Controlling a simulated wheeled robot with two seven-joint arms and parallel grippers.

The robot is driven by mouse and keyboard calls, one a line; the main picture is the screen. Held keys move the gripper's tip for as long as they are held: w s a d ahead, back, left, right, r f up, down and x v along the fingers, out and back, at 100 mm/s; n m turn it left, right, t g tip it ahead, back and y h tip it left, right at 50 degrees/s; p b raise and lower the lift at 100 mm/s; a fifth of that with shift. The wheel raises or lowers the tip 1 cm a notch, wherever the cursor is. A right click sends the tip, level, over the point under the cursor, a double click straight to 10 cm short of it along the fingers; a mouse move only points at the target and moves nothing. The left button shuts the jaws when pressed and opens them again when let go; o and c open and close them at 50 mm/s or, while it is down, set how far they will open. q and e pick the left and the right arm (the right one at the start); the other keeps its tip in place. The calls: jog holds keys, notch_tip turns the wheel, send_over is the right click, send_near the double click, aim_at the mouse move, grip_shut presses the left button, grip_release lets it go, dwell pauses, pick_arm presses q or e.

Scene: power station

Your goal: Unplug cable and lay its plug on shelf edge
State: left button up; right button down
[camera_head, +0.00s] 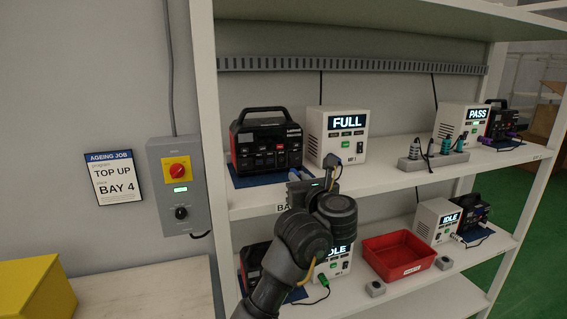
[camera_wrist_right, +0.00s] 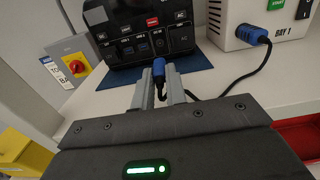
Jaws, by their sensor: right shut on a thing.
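My right gripper (camera_head: 298,180) is at the front of the upper shelf (camera_head: 385,182). In the wrist view its two grey fingers (camera_wrist_right: 158,82) are shut on a blue cable plug (camera_wrist_right: 158,70). The plug shows in front of the black power station (camera_wrist_right: 150,30), below its row of ports, and looks apart from them. The black cable (camera_wrist_right: 215,92) runs from the plug across the shelf to another blue plug (camera_wrist_right: 254,35) at the white BAY 1 charger (camera_head: 337,136), whose display reads FULL. The power station stands on a blue mat (camera_wrist_right: 198,76). My left gripper is not in view.
A red bin (camera_head: 398,258) and a charger marked IDLE (camera_head: 434,222) stand on the lower shelf. A power strip (camera_head: 433,160) and a PASS charger (camera_head: 458,127) are farther right on the upper shelf. A grey switch box (camera_head: 178,185) is on the wall at left.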

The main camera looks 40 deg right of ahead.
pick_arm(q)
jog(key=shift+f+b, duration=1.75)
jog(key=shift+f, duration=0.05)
pick_arm(e)
jog(key=shift+f, duration=1.85)
jog(key=c, duration=1.3)
grip_release()
jog(key=shift+c, duration=0.2)
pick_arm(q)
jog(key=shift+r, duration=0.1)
